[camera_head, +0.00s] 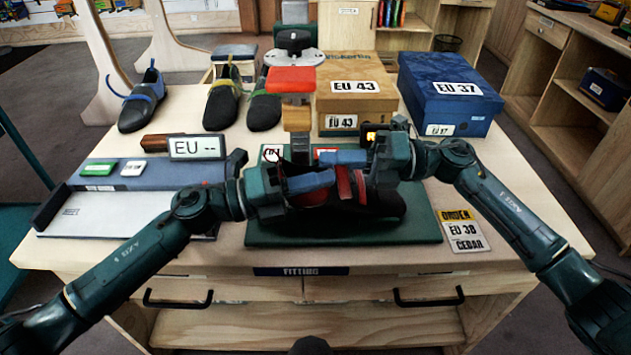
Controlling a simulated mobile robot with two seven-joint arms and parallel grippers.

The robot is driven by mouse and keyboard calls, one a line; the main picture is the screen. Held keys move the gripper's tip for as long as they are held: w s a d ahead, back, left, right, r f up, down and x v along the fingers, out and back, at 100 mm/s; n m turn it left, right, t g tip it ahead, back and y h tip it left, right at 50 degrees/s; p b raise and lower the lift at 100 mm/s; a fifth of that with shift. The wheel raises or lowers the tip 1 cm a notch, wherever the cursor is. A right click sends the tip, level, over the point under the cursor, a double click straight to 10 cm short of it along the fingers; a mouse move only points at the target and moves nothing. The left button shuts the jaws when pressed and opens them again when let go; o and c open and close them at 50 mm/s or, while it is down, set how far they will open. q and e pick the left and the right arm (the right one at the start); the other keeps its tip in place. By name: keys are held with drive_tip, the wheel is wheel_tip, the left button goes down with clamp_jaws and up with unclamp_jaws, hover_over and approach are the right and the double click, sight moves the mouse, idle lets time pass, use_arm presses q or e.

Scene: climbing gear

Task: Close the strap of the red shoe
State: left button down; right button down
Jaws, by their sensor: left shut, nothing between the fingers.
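The red shoe (345,186) lies on the dark green mat (410,232) at the front middle of the table, with its dark toe (388,208) to the right. Red parts show between my grippers; the strap's end and fastening are hidden by them. My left gripper (325,180) is shut and empty, with its blue-grey fingers over the left part of the shoe. My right gripper (325,157) reaches in from the right, above and behind the shoe. Its fingertips overlap the shoe area, and I cannot tell whether they hold anything.
A red-topped wooden post (297,115) stands just behind the mat. A brown EU 43 box (378,105) and a blue EU 37 box (470,108) stand behind right. Several dark shoes (222,105) stand back left. A measuring board (90,215) lies left, an order card (462,230) right.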

drive_tip(key=c, duration=1.7)
unclamp_jaws()
drive_tip(key=shift+s+a+f+g, duration=0.2)
drive_tip(key=shift+s+g, duration=0.1)
drive_tip(key=shift+g, duration=0.1)
drive_tip(key=shift+c, duration=0.2)
use_arm(q)
drive_tip(key=shift+w+a, duration=0.15)
drive_tip(key=shift+w, duration=0.15)
use_arm(e)
drive_tip(key=shift+o, duration=0.5)
drive_tip(key=shift+w+r, duration=0.1)
use_arm(q)
drive_tip(key=shift+s, duration=0.1)
use_arm(e)
drive_tip(key=shift+d, duration=0.1)
